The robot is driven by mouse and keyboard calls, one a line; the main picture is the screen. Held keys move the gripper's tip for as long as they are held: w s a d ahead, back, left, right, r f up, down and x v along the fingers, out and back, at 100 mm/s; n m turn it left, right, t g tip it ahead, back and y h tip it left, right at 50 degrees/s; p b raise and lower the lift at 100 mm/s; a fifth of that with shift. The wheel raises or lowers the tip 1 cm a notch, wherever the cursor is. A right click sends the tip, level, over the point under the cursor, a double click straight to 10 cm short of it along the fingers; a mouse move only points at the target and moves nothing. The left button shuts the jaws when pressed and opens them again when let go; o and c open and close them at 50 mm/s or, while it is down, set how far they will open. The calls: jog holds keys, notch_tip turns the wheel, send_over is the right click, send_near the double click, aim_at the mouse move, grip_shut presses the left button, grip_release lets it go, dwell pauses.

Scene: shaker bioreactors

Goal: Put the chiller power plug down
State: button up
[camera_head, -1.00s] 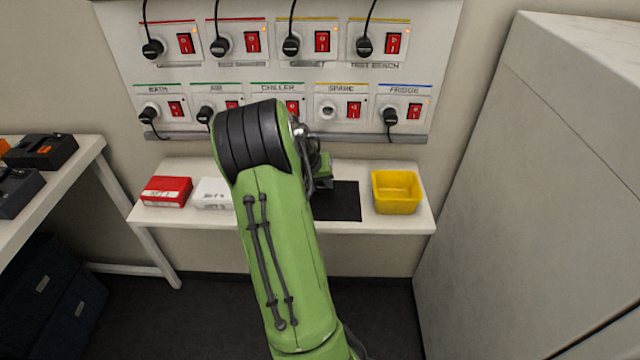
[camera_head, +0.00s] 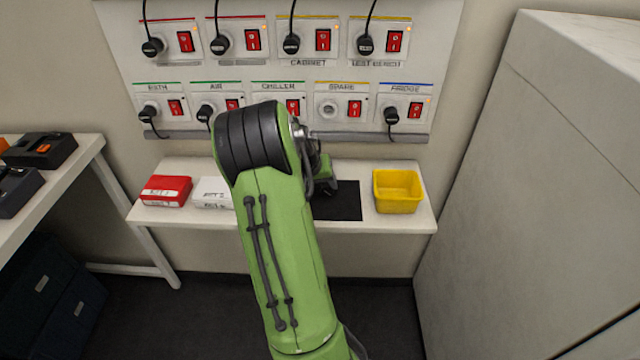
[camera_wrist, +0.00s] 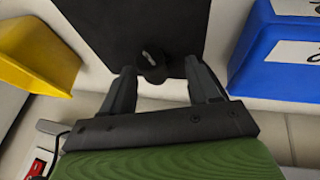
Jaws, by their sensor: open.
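The chiller power plug (camera_wrist: 151,65) is a dark round plug with pale metal prongs. In the wrist view it shows against the black mat (camera_wrist: 110,28), near the mat's edge, and looks to be lying on it. My gripper (camera_wrist: 162,78) is open, with one finger on each side of the plug and visible gaps between. In the head view my arm hides the plug and the fingertips; the mat (camera_head: 345,205) shows beside the arm on the white shelf (camera_head: 290,222). The CHILLER outlet's label and red switch (camera_head: 293,106) show above, but its socket is hidden behind my arm.
A yellow bin (camera_head: 397,192) stands right of the mat. A red box (camera_head: 166,191) and a white box (camera_head: 213,193) sit at the shelf's left. A blue box (camera_wrist: 275,55) is close to the fingers in the wrist view. The outlet panel rises behind.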

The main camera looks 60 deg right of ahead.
jog(key=p+v, duration=0.4)
jog(key=v, duration=0.9)
jog(key=w+a+r+n+t+y, duration=0.1)
jog(key=w+a+r+n+t, duration=0.15)
jog(key=a, duration=0.65)
jog(key=w+a+r+n+t+y, duration=0.15)
jog(key=a+r, duration=0.25)
jog(key=a, duration=0.4)
jog(key=s+a+n+t+y, duration=0.1)
jog(key=s+a+n, duration=0.3)
jog(key=a, duration=0.5)
jog(key=s+a+n+t+y, duration=0.1)
jog(key=s+a+n+y, duration=0.1)
jog(key=s+a+n, duration=0.2)
jog(key=s+a+r, duration=0.1)
jog(key=s+a, duration=0.2)
jog(key=a, duration=0.3)
jog(key=shift+s+b, duration=0.2)
jog(key=shift+b, duration=0.1)
